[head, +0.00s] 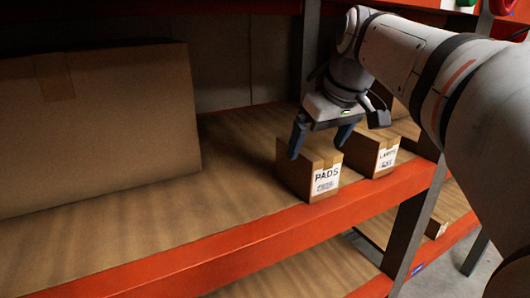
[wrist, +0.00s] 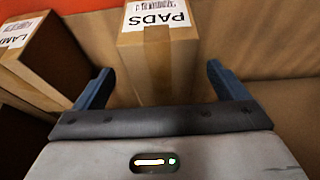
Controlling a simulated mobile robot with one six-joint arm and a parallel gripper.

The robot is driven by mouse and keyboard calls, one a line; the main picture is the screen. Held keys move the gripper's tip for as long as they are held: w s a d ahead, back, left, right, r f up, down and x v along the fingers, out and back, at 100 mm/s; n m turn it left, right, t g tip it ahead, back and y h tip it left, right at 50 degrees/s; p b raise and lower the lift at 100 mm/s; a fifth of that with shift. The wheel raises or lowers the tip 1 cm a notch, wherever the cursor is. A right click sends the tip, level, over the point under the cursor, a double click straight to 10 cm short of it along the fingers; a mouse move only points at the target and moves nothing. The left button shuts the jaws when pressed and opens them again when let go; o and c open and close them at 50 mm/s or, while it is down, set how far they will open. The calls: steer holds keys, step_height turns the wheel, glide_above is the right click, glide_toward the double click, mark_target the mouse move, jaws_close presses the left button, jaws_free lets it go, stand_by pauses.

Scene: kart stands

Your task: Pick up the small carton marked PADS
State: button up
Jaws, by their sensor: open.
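The small carton marked PADS (head: 300,167) stands upright on the shelf near its orange front edge, its white label facing out. In the wrist view the PADS carton (wrist: 158,62) shows upside down between the two fingers. My gripper (head: 319,146) is open, its dark blue fingers above and around the carton's back part. In the wrist view my gripper (wrist: 160,85) has one finger on each side of the carton, with a gap on both sides. I cannot tell exactly how low the fingertips reach.
A carton marked LAMPS (head: 372,152) stands close to the right of the PADS carton; it also shows in the wrist view (wrist: 45,60), near one finger. A large carton (head: 95,125) fills the left. The shelf (head: 225,195) between is bare. A rack post (head: 412,225) stands at right.

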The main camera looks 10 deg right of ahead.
mark_target(311, 146)
steer(key=shift+w+a, duration=0.25)
steer(key=shift+w, duration=0.3)
steer(key=p+x, duration=0.1)
steer(key=x, duration=0.3)
steer(key=shift+w+a+f, duration=0.1)
steer(key=shift+w+f, duration=0.2)
steer(key=shift+f, duration=0.2)
steer(key=shift+f, duration=0.25)
steer(key=shift+w, duration=0.1)
steer(key=c, duration=1.4)
